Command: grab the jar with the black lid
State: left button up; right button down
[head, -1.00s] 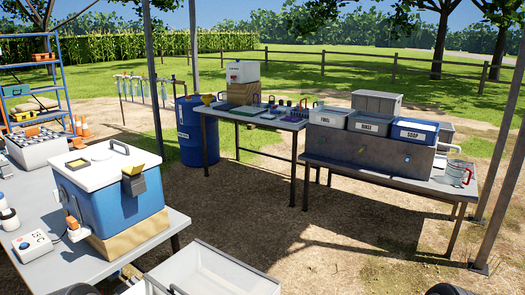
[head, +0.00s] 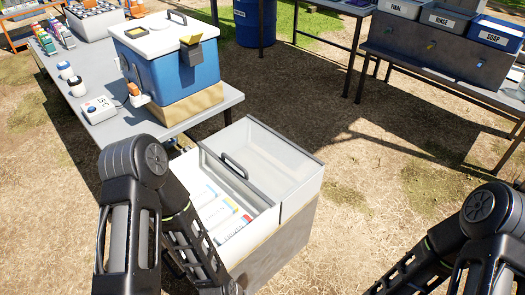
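Two small pale jars stand on the grey table at the left in the head view. The nearer jar (head: 77,87) appears to have a black lid, though it is small in the picture. The other jar (head: 65,70) stands just behind it, and its lid colour is hard to tell. Both jars are upright and apart from my arms. My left arm reaches down in front of the table and my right arm comes in at the lower right. Neither pair of fingertips shows, so what they hold is hidden.
A white meter box (head: 98,109) sits nearer than the jars. A blue cooler (head: 180,85) stands to their right on the grey table (head: 105,143). An open bin (head: 298,185) with bottles stands below the table. Bare ground lies to the right.

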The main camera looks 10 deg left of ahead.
aim_at(75, 84)
jog(key=u, duration=1.6)
jog(key=i+j+u, duration=0.35)
jog(key=j, duration=0.25)
jog(key=i+j+u, duration=0.3)
jog(key=i+j, duration=0.35)
jog(key=i, duration=0.3)
jog(key=i+j+z, duration=0.1)
jog(key=i, duration=0.4)
jog(key=i+z, duration=0.3)
jog(key=z, duration=0.15)
jog(key=i+j+z, duration=0.1)
jog(key=i+z, duration=0.15)
jog(key=z, duration=0.2)
jog(key=i+j+z, duration=0.2)
jog(key=z, duration=0.25)
jog(key=i+j+z, duration=0.3)
jog(key=z, duration=0.15)
jog(key=i+j+z, duration=0.15)
jog(key=j+z, duration=0.25)
jog(key=i+j+z, duration=0.15)
jog(key=j+z, duration=0.6)
jog(key=i+j+z, duration=0.1)
jog(key=j+z, duration=0.3)
jog(key=j, duration=0.15)
